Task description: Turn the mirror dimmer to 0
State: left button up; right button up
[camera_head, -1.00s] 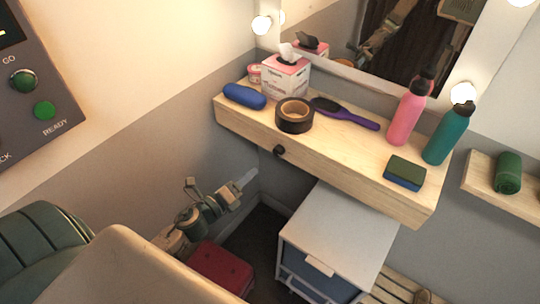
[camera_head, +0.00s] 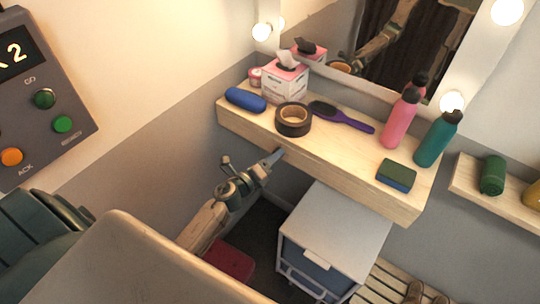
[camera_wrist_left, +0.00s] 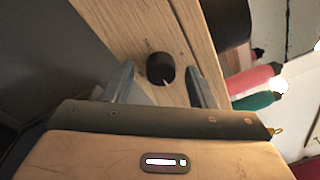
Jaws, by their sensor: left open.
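The mirror dimmer is a round black knob (camera_wrist_left: 158,72) on the front face of the wooden shelf (camera_head: 330,170). In the left wrist view a pale pointer mark shows on its lower part, and small marks on the wood are too blurred to read. My left gripper (camera_head: 274,157) is at the shelf front and hides the knob in the head view. In the left wrist view its open fingers (camera_wrist_left: 159,68) stand on either side of the knob, apart from it. The mirror (camera_head: 385,50) is above the shelf, with lit bulbs (camera_head: 452,101) beside it. My right gripper is not seen.
On the shelf are a tissue box (camera_head: 286,80), blue case (camera_head: 246,99), tape roll (camera_head: 293,128), purple brush (camera_head: 350,120), pink bottle (camera_head: 400,122), teal bottle (camera_head: 436,142) and sponge (camera_head: 396,176). A white drawer unit (camera_head: 335,225) stands below. A control panel (camera_head: 70,80) is at left.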

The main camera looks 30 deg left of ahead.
pick_arm(q)
jog(key=c, duration=1)
jog(key=shift+o, duration=0.2)
